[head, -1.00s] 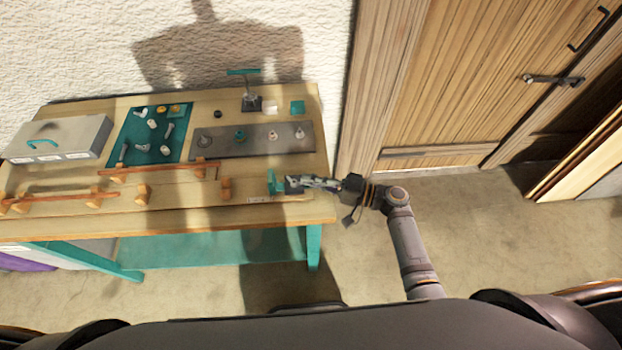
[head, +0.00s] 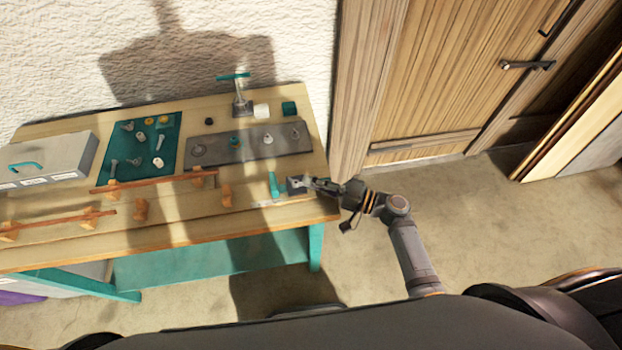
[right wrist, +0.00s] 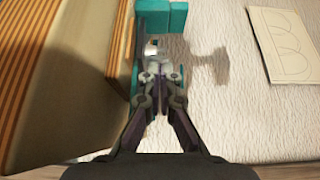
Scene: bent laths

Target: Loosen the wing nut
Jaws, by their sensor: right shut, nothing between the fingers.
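I cannot make out a wing nut for certain. A teal upright clamp part (head: 274,184) and a grey block (head: 296,186) sit at the bench's front right. My right gripper (head: 312,183) reaches in from the right, close beside the grey block. In the right wrist view its fingers (right wrist: 159,74) are shut with nothing between them. A small pale metal piece (right wrist: 151,48) shows just beyond the fingertips, beside teal parts (right wrist: 160,19); contact is unclear. The fingers hide part of this area. My left gripper is not in view.
The wooden bench (head: 250,220) carries bent laths (head: 155,183) on wooden blocks, a grey plate (head: 250,150) with several fittings, a teal mat (head: 120,160) with hardware, a grey case (head: 62,158) and a teal-handled stand (head: 241,100). Floor right of the bench is free.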

